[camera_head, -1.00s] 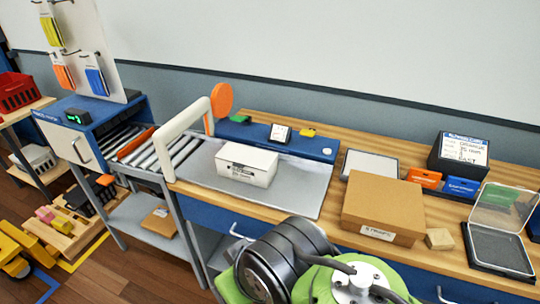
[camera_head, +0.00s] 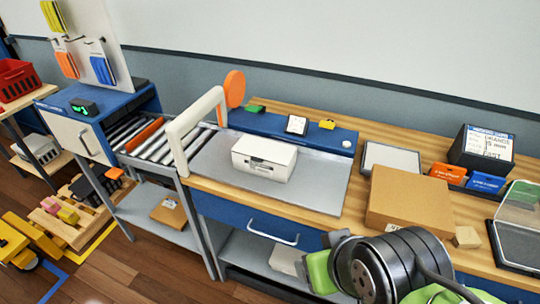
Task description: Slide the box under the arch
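A white box (camera_head: 264,158) with a label on its front sits on the grey metal plate (camera_head: 317,184) on the wooden bench. The white arch (camera_head: 196,127) stands to the left of the box, at the plate's left end where the roller conveyor (camera_head: 150,140) begins. The box is apart from the arch, on its right side. An orange disc (camera_head: 235,88) stands behind the arch. My green and black arm shows at the bottom right, but my gripper is not in view.
A cardboard box (camera_head: 408,199), a small wooden block (camera_head: 467,237) and an open clear-lidded case (camera_head: 515,235) stand on the right of the bench. An orange bar (camera_head: 145,134) lies across the rollers. A blue rail (camera_head: 275,127) with small items runs behind the plate.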

